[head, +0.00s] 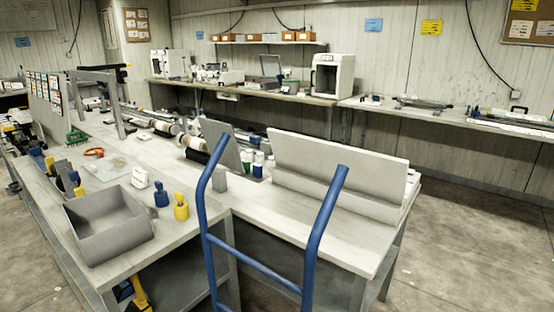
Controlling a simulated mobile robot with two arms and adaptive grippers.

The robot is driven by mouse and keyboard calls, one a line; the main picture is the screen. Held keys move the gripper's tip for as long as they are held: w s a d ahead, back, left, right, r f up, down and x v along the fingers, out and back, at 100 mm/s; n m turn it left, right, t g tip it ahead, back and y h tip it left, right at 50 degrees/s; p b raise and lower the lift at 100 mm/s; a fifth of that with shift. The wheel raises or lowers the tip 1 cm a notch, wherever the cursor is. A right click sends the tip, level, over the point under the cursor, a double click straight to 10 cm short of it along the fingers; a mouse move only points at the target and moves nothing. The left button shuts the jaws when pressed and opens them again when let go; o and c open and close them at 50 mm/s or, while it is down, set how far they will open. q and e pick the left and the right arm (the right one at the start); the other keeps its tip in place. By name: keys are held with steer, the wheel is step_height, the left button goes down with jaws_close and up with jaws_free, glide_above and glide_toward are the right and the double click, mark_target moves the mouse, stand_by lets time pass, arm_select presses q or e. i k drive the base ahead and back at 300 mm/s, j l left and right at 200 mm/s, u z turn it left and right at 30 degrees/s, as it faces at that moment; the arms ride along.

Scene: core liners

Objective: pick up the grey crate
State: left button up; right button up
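The grey crate (133,244) is an open-topped box at the near left end of the workbench. It looks empty. It sits upright, close to the bench's front edge, with its front wall facing me. Neither of my grippers shows in the head view, so nothing is seen holding or touching the crate.
A blue tubular frame (213,180) rises in the foreground. A blue bottle (161,196) and a yellow bottle (181,208) stand right of the crate. Grey floor (470,260) is open at right.

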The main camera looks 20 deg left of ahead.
mark_target(106, 223)
steer(key=j+u, duration=0.1)
steer(key=u, duration=1.55)
